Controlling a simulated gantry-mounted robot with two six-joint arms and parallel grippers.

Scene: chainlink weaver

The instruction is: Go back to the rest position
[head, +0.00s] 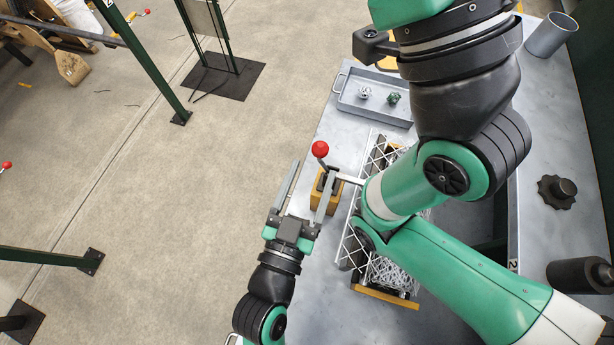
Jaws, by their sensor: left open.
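My left gripper (310,172) is open, near the table's left edge. Its two long grey fingers are spread apart and point toward the back, with nothing seen between them. The right finger is close beside a lever with a red ball knob (320,149) on a yellow block (322,195); I cannot tell whether they touch. My large green and black arm crosses the middle and right of the head view and hides part of the table. My right gripper does not show.
A wire-mesh frame (353,243) with a yellow end bar (385,297) lies under my arm, partly hidden. A grey tray (345,104) holds small parts behind. A metal cup (551,35) and a dark knob (558,192) stand right. Open floor lies left.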

